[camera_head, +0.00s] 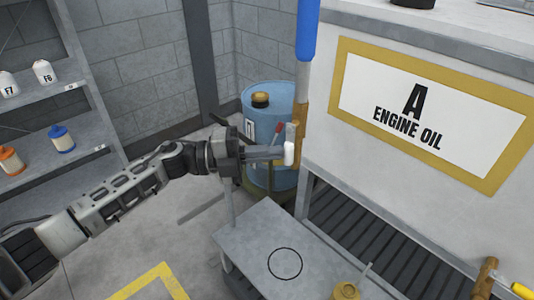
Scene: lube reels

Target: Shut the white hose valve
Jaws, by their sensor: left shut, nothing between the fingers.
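A white handle grip (289,153) shows beside the corner of the oil cabinet, just below a brass-coloured fitting (298,118); it looks like the white valve's lever end. Most of that valve's body and its lever position are hard to make out. My left gripper (278,153) reaches in from the left with its fingers closed and empty. Its tips are at the white grip in the picture; I cannot tell whether they touch it. My right gripper is out of view.
A blue drum (259,104) stands behind, with a red lever (277,131) near it. A blue grip (307,30) hangs at top centre. A grey bench (255,235) lies below. The engine oil cabinet (350,140) fills the right. A yellow-tipped brass fitting (489,270) is at lower right.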

